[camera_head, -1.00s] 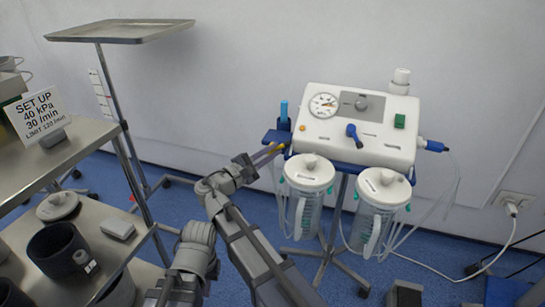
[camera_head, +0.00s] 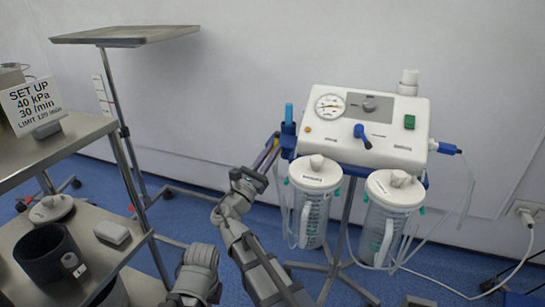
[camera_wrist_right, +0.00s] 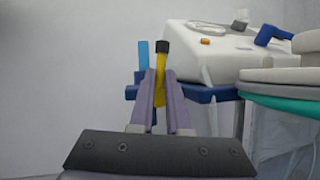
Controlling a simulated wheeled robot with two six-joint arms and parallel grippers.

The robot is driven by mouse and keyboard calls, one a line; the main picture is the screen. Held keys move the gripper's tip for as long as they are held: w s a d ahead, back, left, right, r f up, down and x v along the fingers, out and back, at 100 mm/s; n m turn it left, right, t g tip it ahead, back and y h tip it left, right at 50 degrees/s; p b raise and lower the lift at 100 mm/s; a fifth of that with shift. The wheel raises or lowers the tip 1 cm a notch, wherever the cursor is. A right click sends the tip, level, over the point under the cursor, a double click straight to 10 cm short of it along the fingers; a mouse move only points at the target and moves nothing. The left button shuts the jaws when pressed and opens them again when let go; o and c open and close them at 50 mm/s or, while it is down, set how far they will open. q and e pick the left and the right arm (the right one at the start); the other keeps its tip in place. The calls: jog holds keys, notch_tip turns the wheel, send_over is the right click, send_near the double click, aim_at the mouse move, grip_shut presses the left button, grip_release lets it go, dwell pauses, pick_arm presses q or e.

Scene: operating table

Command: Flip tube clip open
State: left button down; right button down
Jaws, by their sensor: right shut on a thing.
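My right gripper (camera_head: 271,148) is beside the left end of the white suction unit (camera_head: 375,125), close to its blue side bracket (camera_head: 288,142). In the right wrist view, its two purple fingers (camera_wrist_right: 160,88) are shut on a narrow yellow piece with a black end (camera_wrist_right: 161,70), which stands upright between them. This looks like the tube clip, but I cannot tell whether it is open. A light blue cylinder (camera_head: 289,113) stands upright on the bracket, just behind; it also shows in the right wrist view (camera_wrist_right: 144,54). My left gripper is not in view.
Two clear canisters with white lids (camera_head: 315,172) (camera_head: 397,188) hang below the unit, near my right arm. A steel shelf cart (camera_head: 75,130) with a sign (camera_head: 31,105) stands at the left. A raised tray stand (camera_head: 125,36) is behind it.

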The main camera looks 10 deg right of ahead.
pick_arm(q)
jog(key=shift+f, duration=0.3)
pick_arm(e)
jog(key=shift+n+t+y, duration=0.3)
jog(key=shift+n+t, duration=0.3)
jog(key=shift+n, duration=0.3)
jog(key=shift+a+n, duration=0.1)
jog(key=shift+n, duration=0.2)
jog(key=c, duration=0.9)
grip_release()
